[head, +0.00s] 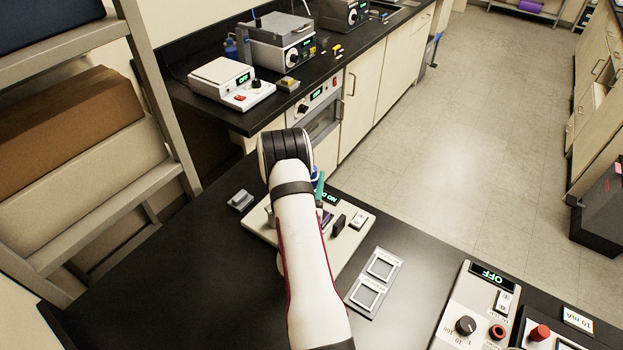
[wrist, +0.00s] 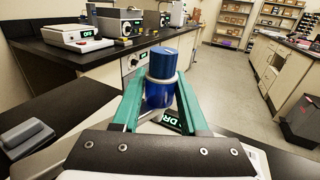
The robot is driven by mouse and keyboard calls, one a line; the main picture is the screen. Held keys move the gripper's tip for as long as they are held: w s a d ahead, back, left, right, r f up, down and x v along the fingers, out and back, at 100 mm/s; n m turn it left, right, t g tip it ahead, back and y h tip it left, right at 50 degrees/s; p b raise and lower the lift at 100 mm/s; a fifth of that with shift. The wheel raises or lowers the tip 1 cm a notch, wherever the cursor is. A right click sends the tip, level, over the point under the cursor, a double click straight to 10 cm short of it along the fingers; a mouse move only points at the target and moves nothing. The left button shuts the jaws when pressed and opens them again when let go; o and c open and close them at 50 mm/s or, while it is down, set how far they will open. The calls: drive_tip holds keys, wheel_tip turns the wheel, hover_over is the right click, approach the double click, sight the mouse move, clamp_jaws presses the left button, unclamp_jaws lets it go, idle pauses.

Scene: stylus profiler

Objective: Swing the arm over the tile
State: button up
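The pale stylus profiler (head: 264,226) lies on the black bench, largely hidden behind my arm. Its green-lit display (head: 328,198) shows upside down, and part of it also shows in the wrist view (wrist: 176,122). A blue cylinder with a metal ring (wrist: 160,92) stands between the green fingers of my gripper (wrist: 161,74). The fingers lie close along both its sides; I cannot tell whether they press on it. In the head view one green finger of my gripper (head: 319,186) shows beside my wrist. I cannot make out the profiler's swing arm or the tile.
A light tray with two square recesses (head: 364,304) lies right of the profiler. A grey block (head: 240,200) lies to its left. A control box marked OFF (head: 458,302) sits at the lower right. Other instruments, including a white hotplate-like unit (head: 222,73), stand on the back bench.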

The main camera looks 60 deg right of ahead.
drive_tip(key=o, duration=0.4)
drive_tip(key=v, duration=1.4)
drive_tip(key=shift+s+a, duration=0.15)
drive_tip(key=shift+a, duration=0.15)
drive_tip(key=shift+s+a, duration=0.3)
drive_tip(key=shift+a, duration=0.2)
